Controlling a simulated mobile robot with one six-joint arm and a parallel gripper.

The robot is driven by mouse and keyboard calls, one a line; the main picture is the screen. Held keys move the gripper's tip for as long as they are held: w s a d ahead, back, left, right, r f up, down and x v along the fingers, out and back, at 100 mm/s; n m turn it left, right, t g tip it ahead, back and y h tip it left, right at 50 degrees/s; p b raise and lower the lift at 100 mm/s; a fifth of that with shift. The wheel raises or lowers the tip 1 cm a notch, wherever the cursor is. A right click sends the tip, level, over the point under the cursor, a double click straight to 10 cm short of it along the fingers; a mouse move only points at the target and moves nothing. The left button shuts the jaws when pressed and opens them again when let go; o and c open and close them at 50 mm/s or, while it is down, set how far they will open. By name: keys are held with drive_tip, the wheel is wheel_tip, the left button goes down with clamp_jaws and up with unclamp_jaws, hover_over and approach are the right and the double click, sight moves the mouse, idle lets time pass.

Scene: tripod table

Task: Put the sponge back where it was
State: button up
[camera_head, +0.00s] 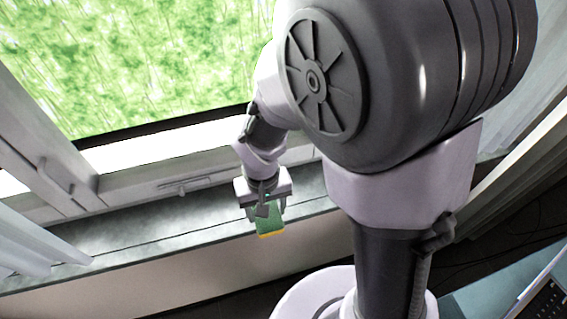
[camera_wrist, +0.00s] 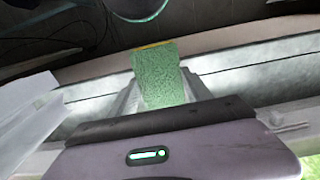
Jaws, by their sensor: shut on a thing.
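The sponge (camera_head: 270,222) is green with a yellow layer along one edge. It also shows in the wrist view (camera_wrist: 160,78), upright in the picture between the two fingers. My gripper (camera_head: 265,210) is shut on the sponge, and its fingers lie along both sides in the wrist view (camera_wrist: 163,92). In the head view, the gripper and sponge are over the front edge of the grey window sill (camera_head: 140,236). I cannot tell whether the sponge touches the sill. The fingers and gripper body hide part of the sponge.
A window frame with a handle (camera_head: 183,190) stands behind the sill. A white curtain (camera_head: 35,240) hangs at the left. The visible sill left of the gripper is bare. A teal surface with a dark keyboard-like object (camera_head: 546,303) is at the lower right.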

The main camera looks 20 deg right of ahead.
drive_tip(key=w+d, duration=0.1)
drive_tip(key=d, duration=0.1)
drive_tip(key=w+d, duration=0.1)
drive_tip(key=d, duration=0.1)
drive_tip(key=w+d+f+b, duration=0.1)
drive_tip(key=w+d, duration=0.1)
drive_tip(key=shift+w+d, duration=0.1)
drive_tip(key=shift+d, duration=0.2)
drive_tip(key=shift+w+d, duration=0.25)
drive_tip(key=shift+d, duration=0.25)
wheel_tip(320, 180, down, 4)
drive_tip(key=b, duration=0.3)
drive_tip(key=shift+r, duration=0.25)
drive_tip(key=shift+c, duration=0.6)
drive_tip(key=o, duration=1.3)
